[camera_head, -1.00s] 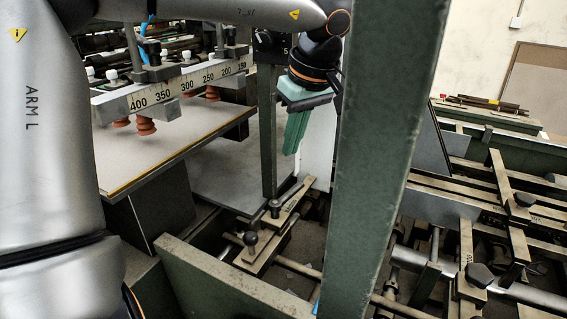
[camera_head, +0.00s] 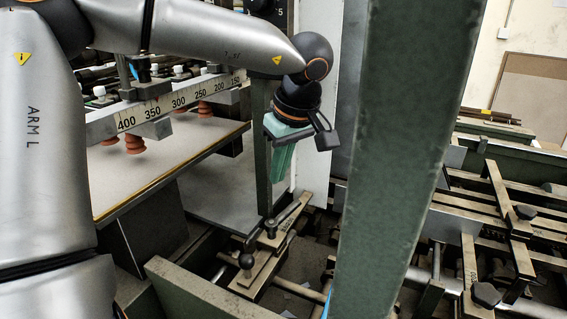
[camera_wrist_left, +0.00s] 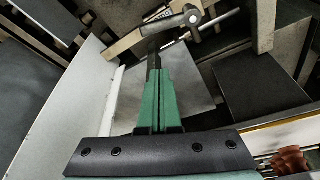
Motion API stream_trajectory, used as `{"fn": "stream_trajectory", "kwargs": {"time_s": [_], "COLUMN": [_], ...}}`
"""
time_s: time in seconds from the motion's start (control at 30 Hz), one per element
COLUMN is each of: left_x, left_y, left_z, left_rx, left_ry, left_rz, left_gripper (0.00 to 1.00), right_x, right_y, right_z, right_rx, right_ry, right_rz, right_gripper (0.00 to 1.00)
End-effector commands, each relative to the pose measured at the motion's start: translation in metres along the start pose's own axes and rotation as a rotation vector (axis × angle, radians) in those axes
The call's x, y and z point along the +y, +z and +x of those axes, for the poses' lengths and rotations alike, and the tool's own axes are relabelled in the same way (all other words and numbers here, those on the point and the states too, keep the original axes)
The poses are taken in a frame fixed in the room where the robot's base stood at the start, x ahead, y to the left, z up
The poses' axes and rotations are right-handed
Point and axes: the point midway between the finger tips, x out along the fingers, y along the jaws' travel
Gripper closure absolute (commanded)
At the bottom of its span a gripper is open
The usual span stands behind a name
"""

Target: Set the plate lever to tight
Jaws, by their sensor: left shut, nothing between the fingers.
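My left gripper (camera_head: 277,178) hangs at centre in the head view, its green fingers shut and pointing down. It also shows in the left wrist view (camera_wrist_left: 156,75). Below it in the head view is a tan bracket (camera_head: 262,265) with a dark lever (camera_head: 288,213) and a black ball knob (camera_head: 246,261). I cannot tell which part is the plate lever or read a tight mark. In the left wrist view, a grey lever-like part with a round end (camera_wrist_left: 192,17) lies just beyond the fingertips. A gap shows in the head view. My right gripper is out of view.
A thick green post (camera_head: 405,150) stands right of the gripper. A numbered scale bar (camera_head: 160,105) with orange suction cups (camera_head: 134,144) hangs over a pale board (camera_head: 160,165) at left. A green side wall (camera_head: 205,295) runs in front of the bracket.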

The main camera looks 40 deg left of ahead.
Motion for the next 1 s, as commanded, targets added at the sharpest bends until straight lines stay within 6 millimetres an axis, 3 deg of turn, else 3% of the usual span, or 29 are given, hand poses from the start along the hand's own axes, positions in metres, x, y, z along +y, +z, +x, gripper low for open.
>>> {"fn": "stream_trajectory", "kwargs": {"time_s": [0.1,0.27,0.33,0.53,1.0], "left_x": [-0.001,-0.001,0.0,0.0,0.0], "left_y": [0.001,0.001,0.012,0.031,0.035], "left_z": [0.029,0.061,0.048,0.038,0.037], "left_rx": [-0.003,-0.002,0.002,0.0,-0.002], "left_ry": [-0.005,-0.003,0.002,0.002,0.001], "left_rz": [0.002,0.002,0.005,0.003,0.001], "left_gripper": [1.0,1.0,1.0,1.0,1.0], "right_x": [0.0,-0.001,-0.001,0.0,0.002], "right_y": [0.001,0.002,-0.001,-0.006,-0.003], "right_z": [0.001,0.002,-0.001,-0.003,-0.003], "right_rx": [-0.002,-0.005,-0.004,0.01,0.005], "right_ry": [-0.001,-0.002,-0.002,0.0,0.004], "right_rz": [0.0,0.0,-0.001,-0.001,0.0], "right_gripper": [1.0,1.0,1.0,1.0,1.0]}}
